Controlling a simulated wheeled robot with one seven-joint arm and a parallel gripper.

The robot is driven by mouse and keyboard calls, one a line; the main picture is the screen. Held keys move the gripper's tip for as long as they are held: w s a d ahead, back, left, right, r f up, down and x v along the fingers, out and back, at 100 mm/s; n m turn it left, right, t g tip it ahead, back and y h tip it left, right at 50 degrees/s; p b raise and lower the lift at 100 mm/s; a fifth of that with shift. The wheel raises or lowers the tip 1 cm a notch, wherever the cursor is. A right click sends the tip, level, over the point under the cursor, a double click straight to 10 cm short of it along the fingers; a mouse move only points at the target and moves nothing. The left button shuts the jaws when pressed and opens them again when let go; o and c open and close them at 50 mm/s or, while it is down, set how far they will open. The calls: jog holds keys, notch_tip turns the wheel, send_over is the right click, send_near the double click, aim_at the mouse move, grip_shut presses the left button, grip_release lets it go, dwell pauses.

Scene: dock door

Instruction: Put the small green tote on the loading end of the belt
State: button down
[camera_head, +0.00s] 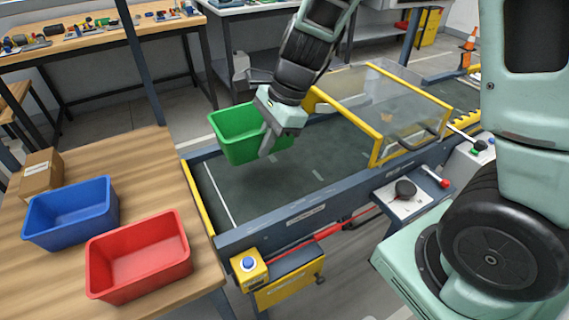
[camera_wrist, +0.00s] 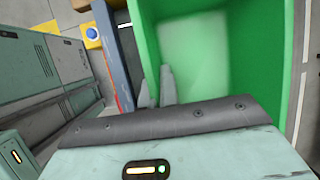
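The small green tote (camera_head: 237,135) is at the left end of the conveyor belt (camera_head: 262,188), in my gripper (camera_head: 266,140). One finger shows outside its near wall, and the fingers look closed on that wall. The wrist view shows the tote's open inside (camera_wrist: 205,60), empty, with the fingertips (camera_wrist: 157,85) close together at its wall. The tote is roughly upright and appears to be above the belt's dark surface; whether its base touches the belt I cannot tell. My gripper hides part of its right side.
A wooden table (camera_head: 130,180) at the left holds a blue tote (camera_head: 72,212), a red tote (camera_head: 140,255) and a cardboard box (camera_head: 41,172). A yellow-framed clear guard (camera_head: 385,105) covers the belt further right.

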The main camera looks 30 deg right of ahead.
notch_tip(320, 180, down, 10)
jog(key=b, duration=0.3)
jog(key=shift+r, duration=0.1)
jog(key=shift+b, duration=0.35)
jog(key=c, duration=1.7)
grip_release()
